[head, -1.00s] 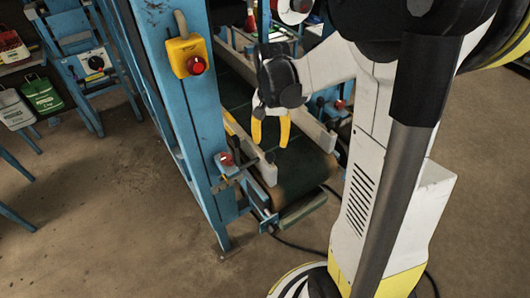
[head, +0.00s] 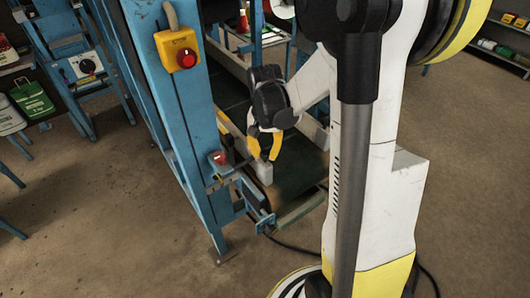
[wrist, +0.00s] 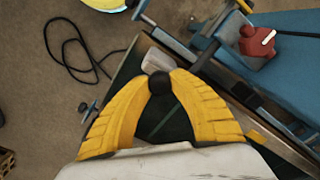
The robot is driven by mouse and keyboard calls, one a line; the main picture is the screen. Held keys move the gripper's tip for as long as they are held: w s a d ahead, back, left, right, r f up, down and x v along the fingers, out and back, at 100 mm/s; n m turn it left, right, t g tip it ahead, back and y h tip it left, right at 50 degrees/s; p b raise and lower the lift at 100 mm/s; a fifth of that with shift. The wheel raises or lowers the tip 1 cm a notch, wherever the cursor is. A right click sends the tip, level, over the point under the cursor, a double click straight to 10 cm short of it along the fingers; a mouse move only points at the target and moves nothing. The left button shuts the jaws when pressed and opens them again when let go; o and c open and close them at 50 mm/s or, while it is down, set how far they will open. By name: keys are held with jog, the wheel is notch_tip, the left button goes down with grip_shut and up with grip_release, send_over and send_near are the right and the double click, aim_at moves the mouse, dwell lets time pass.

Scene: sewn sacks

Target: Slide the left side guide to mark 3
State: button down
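The left side guide (head: 263,173) is a pale board along the left edge of the dark green conveyor belt (head: 300,165); my gripper partly covers it. My gripper (head: 263,156) is over its near end, yellow fingers pointing down and apart. In the wrist view the fingertips (wrist: 161,78) lie on either side of a round black knob (wrist: 159,83); I cannot tell whether they touch it. A pale end of the guide (wrist: 152,56) shows beyond the knob. A red knob (head: 219,158) is on the blue post beside the guide. No numbered marks are readable.
The blue frame post (head: 182,120) stands close left of my gripper, with a yellow box and red button (head: 186,58) on it. The other pale guide (head: 314,131) is to the right. A black cable (wrist: 75,55) lies on the floor.

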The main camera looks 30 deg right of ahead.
jog(key=d, duration=0.3)
jog(key=c, duration=1.1)
grip_release()
notch_tip(320, 180, up, 12)
jog(key=shift+a, duration=0.1)
